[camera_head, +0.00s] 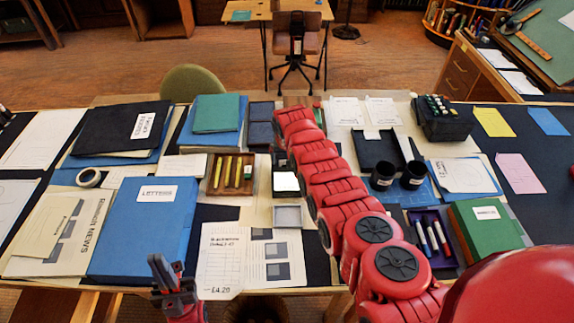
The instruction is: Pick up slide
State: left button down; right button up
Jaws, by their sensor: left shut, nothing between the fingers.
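No thing on the table is plainly a slide. Candidates are a small white square in a dark frame (286,182) and a small grey square frame (288,216), both lying left of the red arm at mid-table. My left gripper (172,272) is at the near edge of the table, in front of the blue Letters folder (142,228). It is shut and empty, pointing up, well apart from both squares. My right arm (345,210) reaches from the lower right across the table to its far side. The right gripper is hidden beyond the arm.
A wooden tray with yellow markers (231,173) is left of the white square. Price sheets (222,262) lie in front. Two black cups (382,176), a marker tray (432,240) and a green box (486,229) stand right of my arm. The table is crowded.

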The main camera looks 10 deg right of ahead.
jog(key=shift+c, duration=0.3)
jog(key=shift+f, duration=0.1)
jog(key=c, duration=1.4)
jog(key=shift+c, duration=0.2)
jog(key=shift+r, duration=0.2)
